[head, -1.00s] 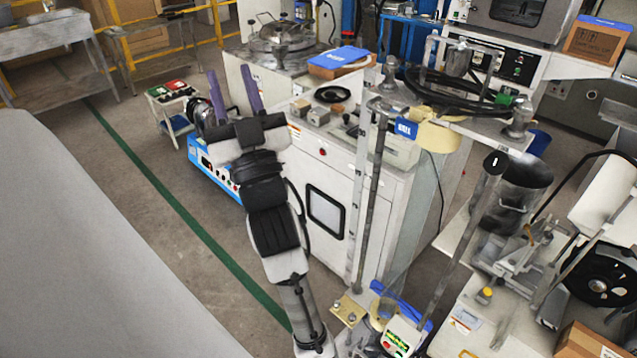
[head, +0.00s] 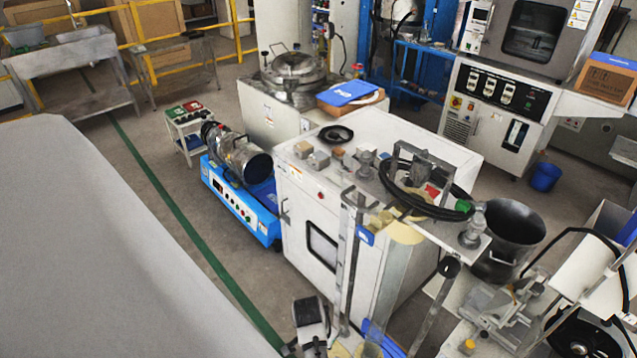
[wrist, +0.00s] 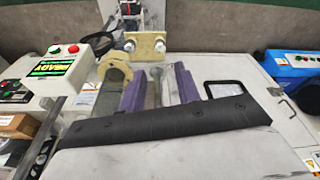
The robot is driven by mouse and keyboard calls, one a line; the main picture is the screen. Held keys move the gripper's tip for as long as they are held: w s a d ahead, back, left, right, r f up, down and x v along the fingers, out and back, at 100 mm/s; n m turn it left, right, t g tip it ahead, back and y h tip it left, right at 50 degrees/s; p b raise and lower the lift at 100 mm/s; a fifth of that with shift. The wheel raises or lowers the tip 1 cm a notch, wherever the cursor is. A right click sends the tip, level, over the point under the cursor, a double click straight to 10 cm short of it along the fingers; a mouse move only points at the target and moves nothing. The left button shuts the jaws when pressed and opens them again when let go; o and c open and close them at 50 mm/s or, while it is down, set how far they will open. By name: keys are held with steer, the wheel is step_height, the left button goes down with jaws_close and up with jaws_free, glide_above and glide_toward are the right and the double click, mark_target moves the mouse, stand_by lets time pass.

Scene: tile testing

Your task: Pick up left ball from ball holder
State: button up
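A tan plate (wrist: 145,46) stands at the top middle of the wrist view and carries two small round silvery pieces, a left one (wrist: 129,45) and a right one (wrist: 160,46). It may be the ball holder; I cannot tell whether these pieces are balls. My gripper (wrist: 157,78) shows in the wrist view with two purple fingers spread apart, pointing toward the plate. It is open, with a visible gap between the fingers and nothing clearly held.
A tan ring on a clear tube (wrist: 116,68) stands close left of the fingers. A control box with a green display (wrist: 55,70) is at left. A white cabinet (head: 300,215) with metal uprights stands nearby. A blue machine (head: 240,200) is beside it.

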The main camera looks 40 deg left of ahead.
steer(key=b+x, duration=0.8)
steer(key=x, duration=0.2)
steer(key=shift+p, duration=0.3)
stand_by(0.4)
steer(key=c, duration=0.5)
steer(key=shift+r, duration=0.1)
